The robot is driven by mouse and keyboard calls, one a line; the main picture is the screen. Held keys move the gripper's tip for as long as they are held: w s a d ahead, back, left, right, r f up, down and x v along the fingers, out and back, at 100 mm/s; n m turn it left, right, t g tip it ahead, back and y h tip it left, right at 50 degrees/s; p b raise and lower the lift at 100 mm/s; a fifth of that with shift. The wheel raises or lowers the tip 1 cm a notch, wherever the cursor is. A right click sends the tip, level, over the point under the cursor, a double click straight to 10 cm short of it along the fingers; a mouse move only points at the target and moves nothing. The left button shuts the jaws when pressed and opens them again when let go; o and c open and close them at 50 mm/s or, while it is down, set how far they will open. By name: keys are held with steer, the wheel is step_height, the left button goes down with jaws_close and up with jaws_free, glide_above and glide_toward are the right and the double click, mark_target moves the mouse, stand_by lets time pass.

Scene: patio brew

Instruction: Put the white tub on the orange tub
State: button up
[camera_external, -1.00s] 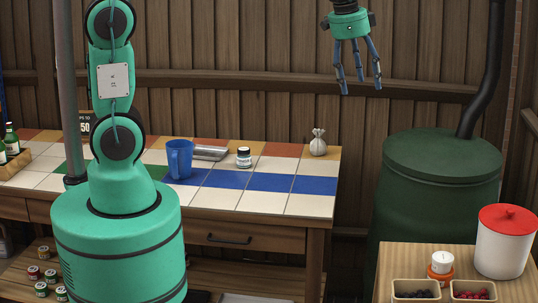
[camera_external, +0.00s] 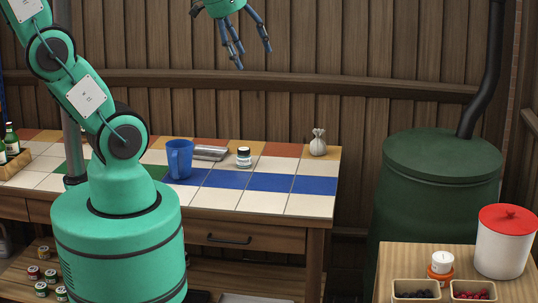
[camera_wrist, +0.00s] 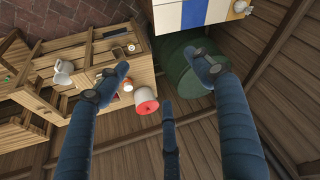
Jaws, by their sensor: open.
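The white tub (camera_external: 442,261) sits upright on top of the orange tub (camera_external: 440,278), on the wooden table at the lower right. They touch, and the white tub looks roughly centred. My gripper (camera_external: 250,58) is open and empty, high in front of the wooden fence, far up and left of both tubs. Its spread fingers (camera_wrist: 162,80) hold nothing in the wrist view.
Two small trays, with dark pieces (camera_external: 415,293) and red pieces (camera_external: 472,294), stand in front of the tubs. A white pot with a red lid (camera_external: 503,250) is close on their right. The green barrel (camera_external: 440,190) stands behind. The tiled counter holds a blue mug (camera_external: 179,160) and a jar (camera_external: 244,158).

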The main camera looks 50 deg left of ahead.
steer(key=s+a+f+n, duration=0.1)
steer(key=s+a, duration=0.1)
steer(key=s, duration=0.4)
steer(key=shift+a+f+n+t, duration=0.25)
steer(key=shift+n+t, duration=0.05)
steer(key=shift+n, duration=0.1)
